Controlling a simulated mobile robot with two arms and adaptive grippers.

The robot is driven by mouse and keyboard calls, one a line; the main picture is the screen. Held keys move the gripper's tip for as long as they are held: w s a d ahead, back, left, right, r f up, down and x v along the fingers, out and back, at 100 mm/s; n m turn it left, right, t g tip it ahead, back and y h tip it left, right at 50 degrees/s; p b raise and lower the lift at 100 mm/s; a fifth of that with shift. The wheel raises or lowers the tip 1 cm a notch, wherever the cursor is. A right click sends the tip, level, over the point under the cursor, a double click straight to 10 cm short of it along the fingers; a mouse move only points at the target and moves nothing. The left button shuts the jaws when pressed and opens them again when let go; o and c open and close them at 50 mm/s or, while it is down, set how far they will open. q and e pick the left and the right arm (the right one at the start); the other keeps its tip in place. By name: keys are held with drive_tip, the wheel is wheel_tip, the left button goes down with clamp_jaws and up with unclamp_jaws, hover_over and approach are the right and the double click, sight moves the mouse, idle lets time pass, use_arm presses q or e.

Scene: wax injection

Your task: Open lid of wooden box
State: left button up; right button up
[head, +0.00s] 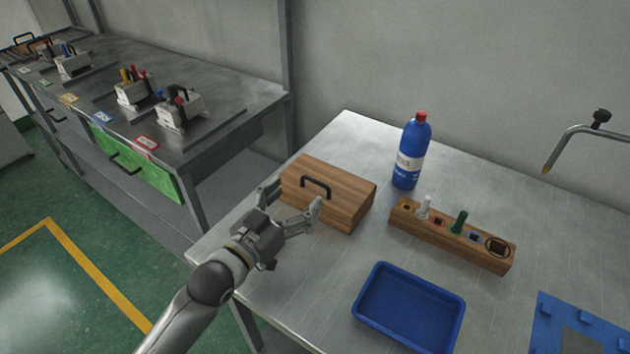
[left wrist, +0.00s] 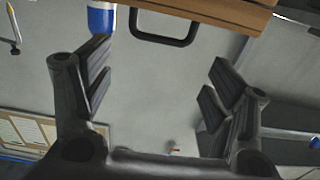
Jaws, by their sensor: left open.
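The wooden box (head: 345,205) sits on the near left part of the metal table, with its lid shut. A black handle (head: 316,185) stands on the lid. My left gripper (head: 294,206) is open and empty in front of the box in the head view, its fingers close to the box's near side. In the left wrist view, the box (left wrist: 215,10) shows at the top edge, and its black handle (left wrist: 165,28) lies beyond the open fingers (left wrist: 155,85), apart from them. My right gripper is not in view.
A blue bottle (head: 410,152) stands behind the box. A wooden holder (head: 440,232) with small bottles is to the right. A blue tray (head: 368,312) lies in front. A blue fixture (head: 550,310) is at the lower right. A side bench (head: 235,92) stands at left.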

sight(313, 182)
use_arm(q)
drive_tip(key=x, duration=0.3)
drive_tip(key=f+x, duration=0.1)
drive_tip(key=x, duration=0.2)
drive_tip(key=shift+w+d+f+p, duration=0.1)
drive_tip(key=shift+w+d+p, duration=0.1)
drive_tip(key=shift+p, duration=0.15)
drive_tip(key=shift+w+d, duration=0.3)
drive_tip(key=shift+w, duration=0.2)
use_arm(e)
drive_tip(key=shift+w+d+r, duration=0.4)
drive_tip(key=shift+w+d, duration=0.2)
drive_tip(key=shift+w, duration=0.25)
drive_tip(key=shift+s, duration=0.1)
use_arm(q)
drive_tip(key=c, duration=1.2)
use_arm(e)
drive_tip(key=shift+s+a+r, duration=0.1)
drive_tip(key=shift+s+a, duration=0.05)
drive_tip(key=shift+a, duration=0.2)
